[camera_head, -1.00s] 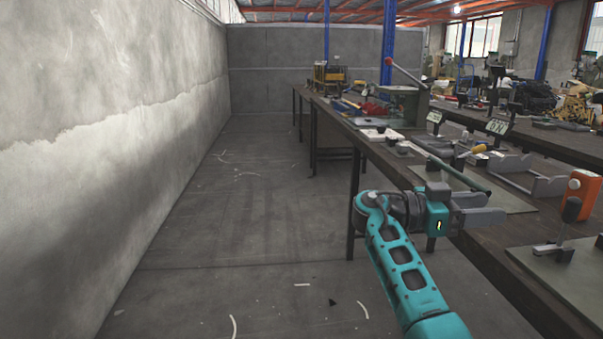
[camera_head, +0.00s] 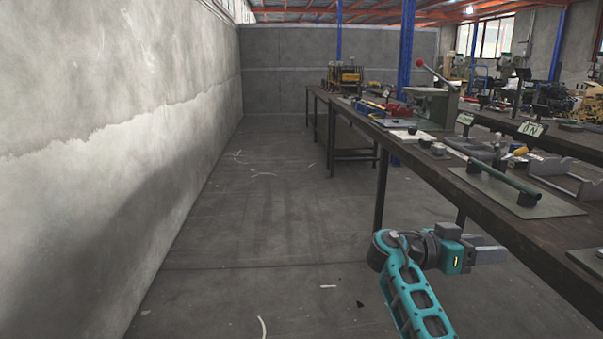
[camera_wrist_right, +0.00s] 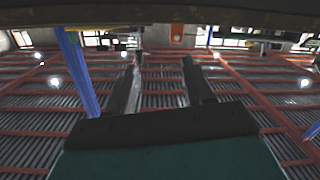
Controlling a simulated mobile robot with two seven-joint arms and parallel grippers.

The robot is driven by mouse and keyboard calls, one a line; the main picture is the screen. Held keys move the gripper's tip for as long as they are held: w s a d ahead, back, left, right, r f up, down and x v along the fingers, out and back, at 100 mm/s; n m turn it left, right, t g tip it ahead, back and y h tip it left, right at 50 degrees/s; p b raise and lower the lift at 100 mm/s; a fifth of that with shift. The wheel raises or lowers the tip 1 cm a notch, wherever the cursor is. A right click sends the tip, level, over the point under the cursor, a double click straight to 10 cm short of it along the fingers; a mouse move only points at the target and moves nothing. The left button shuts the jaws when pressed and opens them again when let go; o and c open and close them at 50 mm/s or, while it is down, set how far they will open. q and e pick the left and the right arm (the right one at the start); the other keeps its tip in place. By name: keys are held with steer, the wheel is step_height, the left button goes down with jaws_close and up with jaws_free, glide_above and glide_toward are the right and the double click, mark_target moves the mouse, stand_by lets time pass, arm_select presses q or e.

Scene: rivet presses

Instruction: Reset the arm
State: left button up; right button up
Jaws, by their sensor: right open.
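My right gripper (camera_head: 490,249) is in the lower right of the head view, at the end of my teal and dark grey arm. It is beside the near edge of the workbench (camera_head: 480,225), over the aisle side, and touches none of the tools. In the right wrist view its two dark fingers (camera_wrist_right: 165,85) stand apart with nothing between them. Behind them are the roof beams and lamps. My left gripper is in neither view.
A green-handled lever tool (camera_head: 500,180) on a plate and a grey bracket (camera_head: 565,178) lie on the bench. A press with a red-knobbed lever (camera_head: 430,100) stands further back. A concrete wall (camera_head: 110,130) runs along the left. The floor (camera_head: 260,220) between is clear.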

steer(key=s+a+f+n+t+y, duration=0.2)
steer(key=s+f+n+y, duration=0.15)
steer(key=f, duration=0.45)
steer(key=s+a+f+n+t+y, duration=0.2)
steer(key=f+n+y, duration=0.25)
steer(key=f, duration=0.45)
steer(key=s+a+f+n+t+y, duration=0.2)
steer(key=s+f+n+t+y, duration=0.15)
steer(key=f, duration=0.45)
steer(key=s+a+f+n+y, duration=0.2)
steer(key=s+a+n+y, duration=0.4)
steer(key=s+a, duration=0.5)
arm_select(q)
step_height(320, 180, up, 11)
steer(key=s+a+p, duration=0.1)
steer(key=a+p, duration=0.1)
steer(key=p, duration=1.3)
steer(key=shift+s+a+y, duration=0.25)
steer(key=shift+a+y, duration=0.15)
arm_select(e)
steer(key=s+r, duration=0.3)
steer(key=r, duration=0.3)
steer(key=s+d+r+t+y, duration=0.1)
steer(key=s+r, duration=0.1)
steer(key=r, duration=0.5)
steer(key=shift+s+d+m, duration=0.25)
steer(key=shift+s+m, duration=0.1)
steer(key=shift+s, duration=0.05)
